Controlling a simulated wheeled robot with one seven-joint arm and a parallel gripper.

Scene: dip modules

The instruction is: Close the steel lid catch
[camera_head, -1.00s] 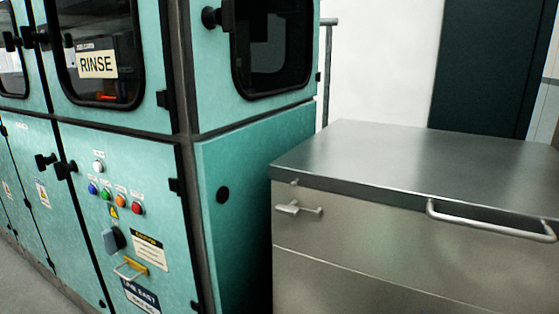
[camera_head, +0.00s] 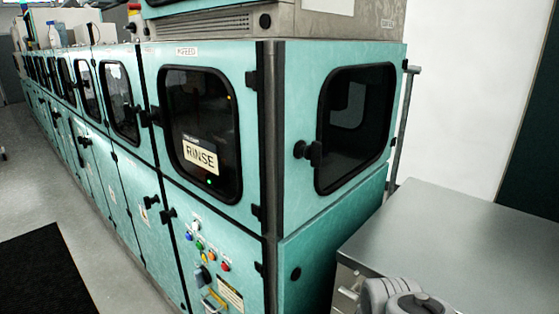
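The steel lid (camera_head: 440,232) is the flat grey top of a steel cabinet at the lower right. It lies level and looks shut. The lid catch (camera_head: 349,291) is a small metal lever on the cabinet's front face, just below the lid's left corner. It is only partly seen, because a grey rounded part of my arm stands in front of and beside it. Whether the catch is fastened cannot be told. My gripper is not in view.
A teal machine (camera_head: 215,110) with dark windows stands left of the cabinet. Its side has a black knob latch (camera_head: 308,151) and its front has coloured buttons (camera_head: 205,248). Grey floor is free at left, with a black mat (camera_head: 45,270).

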